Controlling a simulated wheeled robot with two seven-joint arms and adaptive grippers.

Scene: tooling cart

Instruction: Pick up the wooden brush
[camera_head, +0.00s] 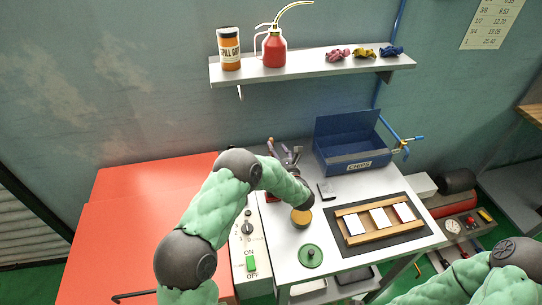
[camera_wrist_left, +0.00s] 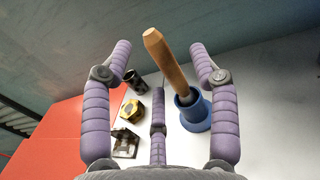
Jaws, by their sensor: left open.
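In the left wrist view a pale wooden handle (camera_wrist_left: 165,62), which looks like the brush's, stands tilted in a blue cup-like holder (camera_wrist_left: 195,112); its lower end is hidden inside. My left gripper (camera_wrist_left: 160,50) is open, with its purple padded fingers on either side of the handle in the picture. No contact shows, and I cannot tell the depth between them. In the head view my left gripper (camera_head: 287,158) is over the back of the white cart top, and my own arm hides the brush there. My right gripper is out of view.
A yellow hex nut (camera_wrist_left: 131,110), a black cylinder (camera_wrist_left: 133,78) and a dark metal block (camera_wrist_left: 126,143) stand left of the handle. The blue chips bin (camera_head: 352,152) is at the back right. A wooden-framed tray (camera_head: 338,222) lies on a dark mat. A shelf (camera_head: 300,71) hangs above.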

